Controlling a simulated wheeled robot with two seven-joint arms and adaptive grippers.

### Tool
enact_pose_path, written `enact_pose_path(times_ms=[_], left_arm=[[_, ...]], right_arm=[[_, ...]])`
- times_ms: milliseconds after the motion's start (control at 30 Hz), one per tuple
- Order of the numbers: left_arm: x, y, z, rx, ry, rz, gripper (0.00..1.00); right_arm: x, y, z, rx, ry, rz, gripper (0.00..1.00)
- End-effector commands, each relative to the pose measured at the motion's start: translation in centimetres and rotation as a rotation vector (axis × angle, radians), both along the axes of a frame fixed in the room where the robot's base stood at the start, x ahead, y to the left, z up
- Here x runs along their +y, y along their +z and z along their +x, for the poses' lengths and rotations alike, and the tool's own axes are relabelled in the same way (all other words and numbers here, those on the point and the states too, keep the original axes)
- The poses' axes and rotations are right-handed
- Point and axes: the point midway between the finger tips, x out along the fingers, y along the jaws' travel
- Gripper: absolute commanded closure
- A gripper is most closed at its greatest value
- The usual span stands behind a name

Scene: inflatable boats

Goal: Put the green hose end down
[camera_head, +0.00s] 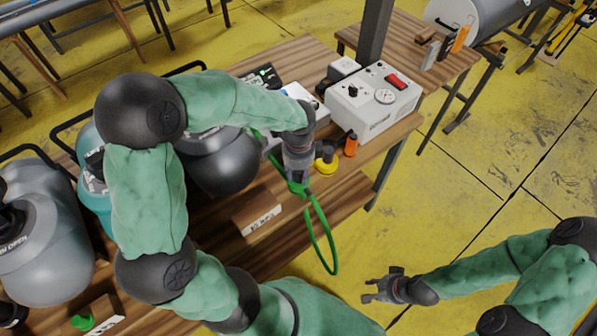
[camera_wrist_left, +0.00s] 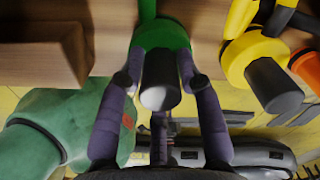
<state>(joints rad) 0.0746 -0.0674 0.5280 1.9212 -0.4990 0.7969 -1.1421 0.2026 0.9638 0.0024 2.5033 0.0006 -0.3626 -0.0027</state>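The green hose end (camera_wrist_left: 160,45) has a green collar and a dark nozzle with a pale tip. My left gripper (camera_head: 296,178) has its fingers closed on both sides of it, near the table's front edge. In the left wrist view the fingers of my left gripper (camera_wrist_left: 158,85) press against the collar and nozzle. The green hose (camera_head: 322,235) hangs in a loop past the table edge. Whether the hose end touches the table is unclear. My right gripper (camera_head: 383,286) is open and empty, over the floor at lower right.
A yellow hose end (camera_head: 327,162) and an orange piece (camera_head: 350,144) stand right of my left gripper. A labelled wooden block (camera_head: 257,213) lies to its left. A white gauge box (camera_head: 373,102) stands behind. Grey tanks (camera_head: 40,230) crowd the left.

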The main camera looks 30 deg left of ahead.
Motion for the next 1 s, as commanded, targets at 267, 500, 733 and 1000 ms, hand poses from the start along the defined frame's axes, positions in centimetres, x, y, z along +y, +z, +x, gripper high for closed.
enact_pose_path(times_ms=[267, 500, 733, 1000], left_arm=[[0.0, 0.0, 0.0, 0.001, 0.0, 0.0, 0.44], [0.0, 1.0, 0.0, -0.002, 0.001, 0.0, 0.44], [0.0, 5.2, 0.1, -0.004, 0.0, 0.001, 0.44], [0.0, 10.2, 0.0, -0.002, 0.0, 0.0, 0.44]], right_arm=[[0.0, 0.0, 0.0, 0.0, 0.0, 0.0, 0.66], [0.0, 0.4, 0.0, 0.0, 0.0, 0.0, 0.66], [0.0, 2.1, 0.0, 0.0, 0.0, 0.0, 0.66], [0.0, 3.8, 0.0, 0.0, 0.0, 0.0, 0.66]])
